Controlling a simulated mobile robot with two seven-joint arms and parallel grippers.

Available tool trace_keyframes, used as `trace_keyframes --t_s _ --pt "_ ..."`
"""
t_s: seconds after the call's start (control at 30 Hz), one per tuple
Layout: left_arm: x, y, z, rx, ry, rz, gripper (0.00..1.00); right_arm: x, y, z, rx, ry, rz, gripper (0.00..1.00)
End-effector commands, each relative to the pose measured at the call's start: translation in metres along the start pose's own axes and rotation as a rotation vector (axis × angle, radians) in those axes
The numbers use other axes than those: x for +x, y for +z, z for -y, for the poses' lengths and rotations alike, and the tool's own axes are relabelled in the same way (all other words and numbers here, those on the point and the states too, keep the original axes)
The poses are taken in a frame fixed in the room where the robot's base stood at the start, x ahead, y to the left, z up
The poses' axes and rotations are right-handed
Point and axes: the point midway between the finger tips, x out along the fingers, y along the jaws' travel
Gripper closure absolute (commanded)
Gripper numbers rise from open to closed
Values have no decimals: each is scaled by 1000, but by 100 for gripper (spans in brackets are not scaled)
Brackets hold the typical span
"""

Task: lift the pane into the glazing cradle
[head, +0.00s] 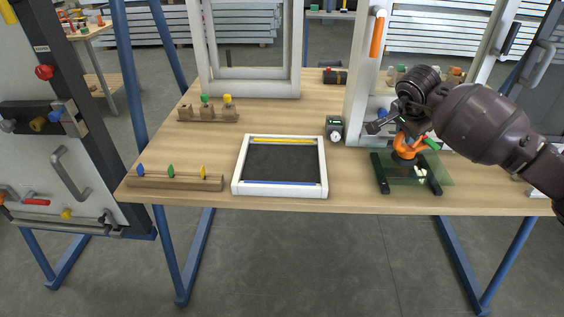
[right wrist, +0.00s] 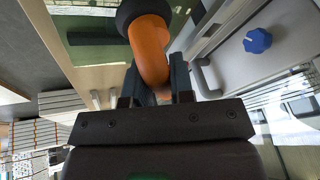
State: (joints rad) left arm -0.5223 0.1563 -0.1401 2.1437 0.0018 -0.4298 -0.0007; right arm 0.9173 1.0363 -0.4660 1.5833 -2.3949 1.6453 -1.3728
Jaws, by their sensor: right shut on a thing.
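The pane (head: 446,171) is a clear greenish sheet at the right of the bench. It lies over two black bars (head: 436,187), and I cannot tell whether it touches them. An orange lifter handle (head: 405,147) with a dark cup stands on the pane. My right gripper (head: 402,134) is shut on this handle. In the right wrist view its fingers (right wrist: 155,88) stand on both sides of the orange handle (right wrist: 149,48). A white frame (head: 238,168) with a dark floor lies flat mid-bench and looks like the glazing cradle. My left gripper is out of view.
A small dark green gauge (head: 334,129) stands between the white frame and the pane. Wooden holders with coloured pegs (head: 176,183) are at the left. White upright window frames (head: 296,60) stand behind. Bare bench top (head: 345,185) lies between frame and pane.

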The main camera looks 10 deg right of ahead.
Motion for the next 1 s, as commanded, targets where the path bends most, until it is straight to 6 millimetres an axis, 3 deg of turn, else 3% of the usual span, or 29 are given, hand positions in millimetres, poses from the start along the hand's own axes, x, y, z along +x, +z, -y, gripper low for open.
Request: trace_keyframes --t_s 0.6,1.0 --pt "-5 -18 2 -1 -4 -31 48 -32 -14 8 2 -8 -3 100" --pt "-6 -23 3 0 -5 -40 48 -41 -18 9 2 -6 -3 100"
